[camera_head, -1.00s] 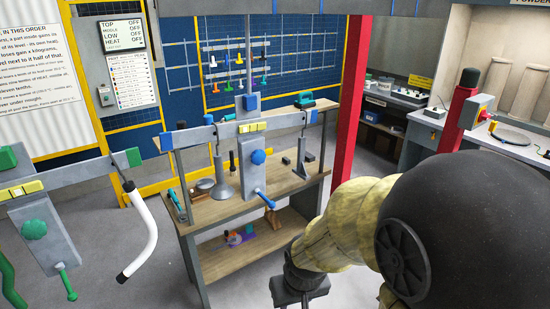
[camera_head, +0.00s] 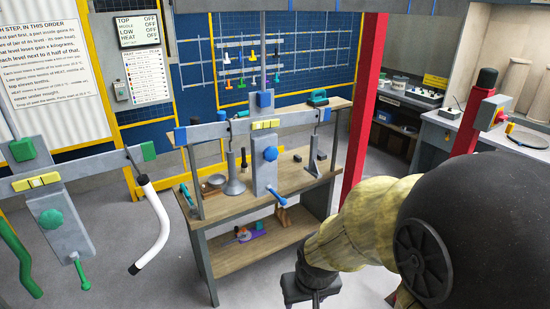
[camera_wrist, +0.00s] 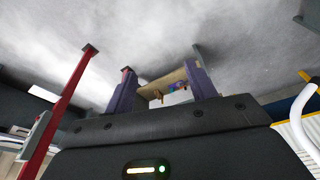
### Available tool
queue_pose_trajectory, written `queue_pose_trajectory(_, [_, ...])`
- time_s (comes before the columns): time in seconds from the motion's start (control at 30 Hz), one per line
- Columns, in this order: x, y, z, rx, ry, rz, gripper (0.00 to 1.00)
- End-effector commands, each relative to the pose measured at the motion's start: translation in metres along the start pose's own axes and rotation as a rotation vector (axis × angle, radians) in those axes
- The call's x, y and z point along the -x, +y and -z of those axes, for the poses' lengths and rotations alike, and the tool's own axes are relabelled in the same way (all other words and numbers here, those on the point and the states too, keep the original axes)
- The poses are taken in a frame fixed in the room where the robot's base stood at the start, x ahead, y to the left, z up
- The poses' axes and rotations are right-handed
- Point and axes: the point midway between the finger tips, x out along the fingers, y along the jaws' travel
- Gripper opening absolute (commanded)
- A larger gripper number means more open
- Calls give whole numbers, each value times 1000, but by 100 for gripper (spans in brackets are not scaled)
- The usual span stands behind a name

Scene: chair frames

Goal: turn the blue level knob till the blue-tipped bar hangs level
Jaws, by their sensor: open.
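The blue-tipped bar (camera_head: 220,130) is a grey bar with blue end blocks. It crosses a grey upright plate in front of the workbench and tilts, its right end higher in the picture. The plate has a yellow vial strip (camera_head: 265,124), a round blue knob (camera_head: 270,154), a square blue block (camera_head: 264,98) on top and a blue handle (camera_head: 278,197) at the bottom. I cannot tell for sure which is the level knob. My gripper (camera_head: 316,299) hangs low at the front, apart from these parts. In the wrist view its purple fingers (camera_wrist: 161,90) are open and empty.
A similar green-marked bar (camera_head: 95,168) with a white curved tube (camera_head: 152,225) stands at left. The wooden bench (camera_head: 215,212) holds small tools and stands. A red post (camera_head: 362,110) rises at right. Grey floor is open between the left assembly and bench.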

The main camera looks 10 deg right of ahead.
Motion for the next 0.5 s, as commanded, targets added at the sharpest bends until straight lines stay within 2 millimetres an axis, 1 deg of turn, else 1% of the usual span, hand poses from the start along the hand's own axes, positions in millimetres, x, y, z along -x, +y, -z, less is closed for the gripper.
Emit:
queue_pose_trajectory(0.07, [-1, 2, 6, 4, 21, -5, 56])
queue_pose_trajectory(0.17, [-2, 8, 27, 23, 93, -18, 56])
queue_pose_trajectory(0.27, [-2, 18, 62, 57, 217, -41, 56])
queue_pose_trajectory(0.33, [0, 26, 91, 90, 322, -56, 56])
queue_pose_trajectory(0.4, [4, 33, 120, 126, 432, -70, 56])
queue_pose_trajectory(0.5, [13, 40, 159, 182, 585, -83, 56])
